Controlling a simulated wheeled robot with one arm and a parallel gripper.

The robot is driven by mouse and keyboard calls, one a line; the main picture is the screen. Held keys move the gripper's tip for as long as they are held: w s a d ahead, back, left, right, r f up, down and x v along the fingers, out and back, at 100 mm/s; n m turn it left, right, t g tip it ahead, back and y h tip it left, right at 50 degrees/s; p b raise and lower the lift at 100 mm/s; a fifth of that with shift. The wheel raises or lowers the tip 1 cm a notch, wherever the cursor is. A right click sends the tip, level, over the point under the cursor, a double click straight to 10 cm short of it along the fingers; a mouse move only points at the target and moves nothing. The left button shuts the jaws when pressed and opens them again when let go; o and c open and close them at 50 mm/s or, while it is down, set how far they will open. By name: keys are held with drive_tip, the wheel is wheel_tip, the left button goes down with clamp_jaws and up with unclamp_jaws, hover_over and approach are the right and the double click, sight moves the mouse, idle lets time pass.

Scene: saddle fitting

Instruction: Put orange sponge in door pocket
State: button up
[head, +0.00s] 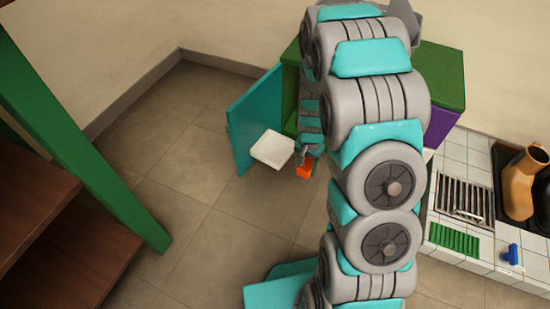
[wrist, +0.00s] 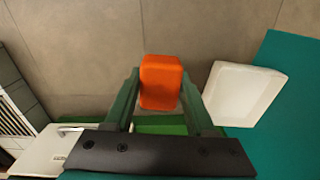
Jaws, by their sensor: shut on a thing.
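The orange sponge (wrist: 161,82) is between the fingers of my gripper (wrist: 161,92) in the wrist view. My gripper is shut on it. In the head view the orange sponge (head: 304,171) shows just right of the white door pocket (head: 272,149), apart from it. The pocket is fixed to the inner side of the open teal door (head: 256,115). In the wrist view the white pocket (wrist: 242,92) lies right of the sponge, and the teal door (wrist: 292,85) is behind it. My arm hides much of the cabinet in the head view.
A green-topped cabinet (head: 440,75) stands behind my arm. A tiled counter (head: 470,170) with a grill rack (head: 465,198) and a brown boot-like object (head: 524,182) is at the right. Brown shelves with a green post (head: 85,130) stand at the left. The floor between is clear.

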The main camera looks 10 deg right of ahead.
drive_tip(key=shift+w+f, duration=0.2)
drive_tip(key=shift+f, duration=0.15)
drive_tip(key=b, duration=0.1)
hover_over(277, 153)
drive_tip(key=shift+f, duration=0.8)
drive_tip(key=shift+f+b, duration=0.5)
drive_tip(key=shift+f, duration=1.05)
drive_tip(key=shift+f, duration=0.1)
drive_tip(key=o, duration=1.3)
